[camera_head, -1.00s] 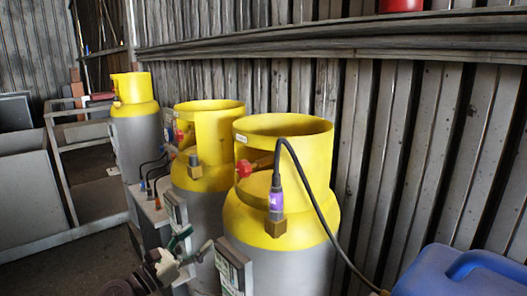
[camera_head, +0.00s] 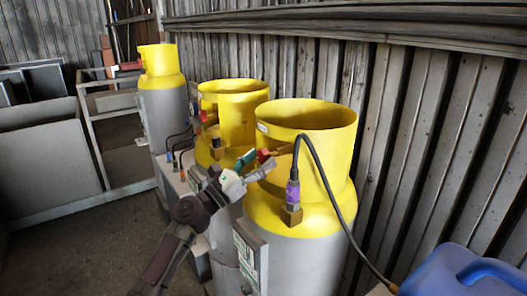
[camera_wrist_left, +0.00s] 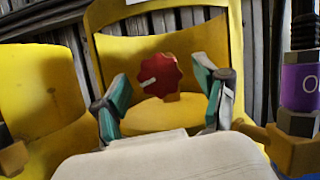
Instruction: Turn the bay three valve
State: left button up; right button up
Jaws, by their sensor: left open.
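Three grey gas cylinders with yellow collars stand in a row in the head view: the nearest (camera_head: 325,220), a middle one (camera_head: 234,100) and a far one (camera_head: 160,100). The nearest has a red valve knob (camera_head: 264,155) in its collar opening. My left gripper (camera_head: 256,164) is at that opening, with the knob partly hidden behind it. In the left wrist view the red knob (camera_wrist_left: 160,75), with a white mark, lies ahead between the open teal fingers (camera_wrist_left: 168,98). A gap shows on both sides. I cannot read which bay is three. My right gripper is out of view.
A black hose with a purple-collared connector (camera_head: 293,193) rises beside the nearest cylinder. A blue container (camera_head: 465,272) is at the lower right. A ribbed wall (camera_head: 440,150) stands close behind. Open floor (camera_head: 90,245) lies at the left.

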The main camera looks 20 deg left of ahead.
pick_arm(q)
jog(key=shift+w+d+r, duration=0.2)
jog(key=shift+w+d, duration=0.2)
jog(key=shift+w, duration=0.1)
